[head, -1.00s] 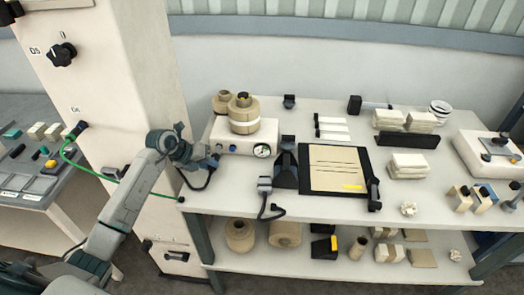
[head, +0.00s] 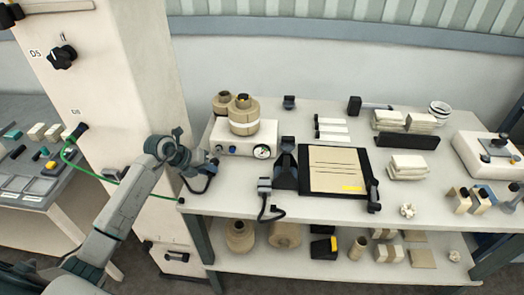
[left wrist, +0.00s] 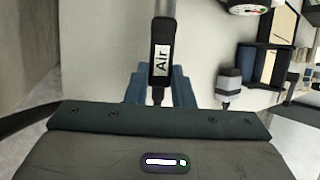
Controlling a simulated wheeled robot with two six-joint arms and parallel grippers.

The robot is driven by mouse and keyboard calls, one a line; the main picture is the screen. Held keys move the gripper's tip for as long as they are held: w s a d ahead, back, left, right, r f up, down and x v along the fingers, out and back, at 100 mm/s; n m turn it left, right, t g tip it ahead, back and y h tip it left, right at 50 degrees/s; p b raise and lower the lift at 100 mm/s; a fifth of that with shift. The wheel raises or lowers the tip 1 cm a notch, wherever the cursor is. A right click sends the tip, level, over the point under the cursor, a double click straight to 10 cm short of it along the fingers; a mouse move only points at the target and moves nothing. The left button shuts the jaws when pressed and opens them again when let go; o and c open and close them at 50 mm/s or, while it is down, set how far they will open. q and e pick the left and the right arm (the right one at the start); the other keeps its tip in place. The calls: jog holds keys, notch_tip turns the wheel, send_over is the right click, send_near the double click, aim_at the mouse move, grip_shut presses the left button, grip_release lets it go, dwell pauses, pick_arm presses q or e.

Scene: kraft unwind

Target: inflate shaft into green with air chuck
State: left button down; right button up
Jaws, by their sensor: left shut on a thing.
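My left gripper (head: 208,165) is beside the left end of the white box (head: 233,149) at the table's left edge. In the left wrist view its blue fingers (left wrist: 160,92) are shut on the black air chuck (left wrist: 161,55), labelled "Air", with a grey metal stem beyond. A black hose loops below the gripper in the head view. A round gauge (head: 262,151) is on the box front; its needle and any green zone are too small to read. A tan roll (head: 244,122) with a dark and yellow centre stands on the box. Whether the chuck touches the shaft's valve is unclear. My right gripper is out of view.
A black-framed board (head: 336,168) lies mid-table. A white pillar (head: 125,100) with a green cable stands left of my gripper. Several rolls (head: 239,236) sit on the lower shelf.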

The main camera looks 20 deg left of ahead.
pick_arm(q)
jog(key=shift+s+d+r+p, duration=0.15)
jog(key=shift+s+p, duration=0.1)
jog(key=shift+s, duration=0.45)
jog(key=shift+s+d+f+p, duration=0.1)
jog(key=shift+s+d+p, duration=0.1)
jog(key=shift+s, duration=0.55)
jog(key=shift+s+d+r+p, duration=0.15)
jog(key=shift+s+p, duration=0.1)
jog(key=shift+s, duration=0.45)
jog(key=shift+f, duration=0.1)
